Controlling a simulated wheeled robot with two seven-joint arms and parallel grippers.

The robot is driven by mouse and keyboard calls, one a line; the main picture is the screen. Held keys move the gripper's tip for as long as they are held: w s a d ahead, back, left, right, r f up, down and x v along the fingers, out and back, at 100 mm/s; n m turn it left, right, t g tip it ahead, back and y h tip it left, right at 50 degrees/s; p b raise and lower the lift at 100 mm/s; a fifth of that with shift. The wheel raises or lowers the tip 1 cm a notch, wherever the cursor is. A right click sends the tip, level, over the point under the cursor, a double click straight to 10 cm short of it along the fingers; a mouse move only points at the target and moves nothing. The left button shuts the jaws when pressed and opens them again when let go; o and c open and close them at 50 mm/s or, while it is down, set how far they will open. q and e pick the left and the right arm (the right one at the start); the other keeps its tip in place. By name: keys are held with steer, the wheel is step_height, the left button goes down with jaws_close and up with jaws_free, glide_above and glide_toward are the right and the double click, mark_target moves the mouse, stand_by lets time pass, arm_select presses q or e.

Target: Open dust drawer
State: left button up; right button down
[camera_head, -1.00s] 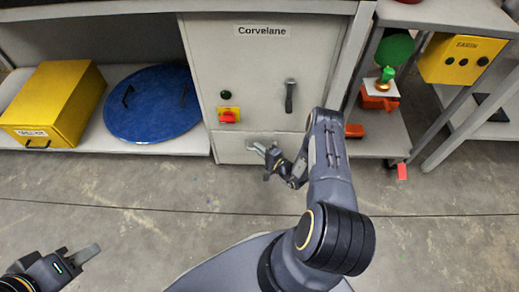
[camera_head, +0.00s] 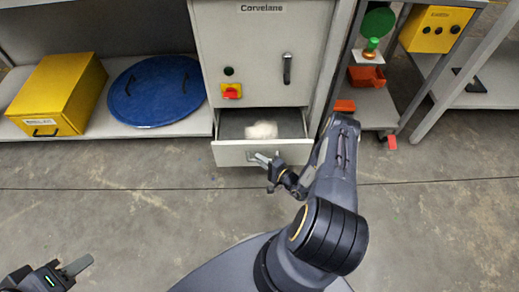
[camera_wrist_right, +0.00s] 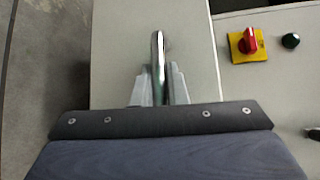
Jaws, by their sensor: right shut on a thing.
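The dust drawer (camera_head: 232,153) is at the bottom of the grey Corvelane cabinet (camera_head: 262,85). It stands pulled out, and a pale clump of dust (camera_head: 262,130) lies inside it. My right gripper (camera_head: 262,158) is at the drawer's front. In the right wrist view its fingers (camera_wrist_right: 158,86) are shut around the shiny metal bar handle (camera_wrist_right: 158,50) of the drawer front (camera_wrist_right: 115,50). My left gripper (camera_head: 77,265) is low at the left, away from the cabinet and over the floor; its finger gap does not show clearly.
A yellow box (camera_head: 58,90) and a blue round lid (camera_head: 150,92) lie on the low shelf at left. A red switch (camera_head: 231,92) and a dark lever handle (camera_head: 287,68) are on the cabinet. Orange bins (camera_head: 366,76) stand at right. The floor in front is clear.

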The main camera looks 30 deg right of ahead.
steer(key=s+a+p, duration=0.2)
steer(key=s+a, duration=0.2)
steer(key=s, duration=0.3)
steer(key=shift+a, duration=0.2)
steer(key=shift+s, duration=0.1)
steer(key=c, duration=1.5)
jaws_free()
steer(key=shift+o, duration=0.2)
steer(key=p+v, duration=0.1)
steer(key=v, duration=0.6)
steer(key=shift+s+d+p, duration=0.15)
steer(key=shift+s+p, duration=0.25)
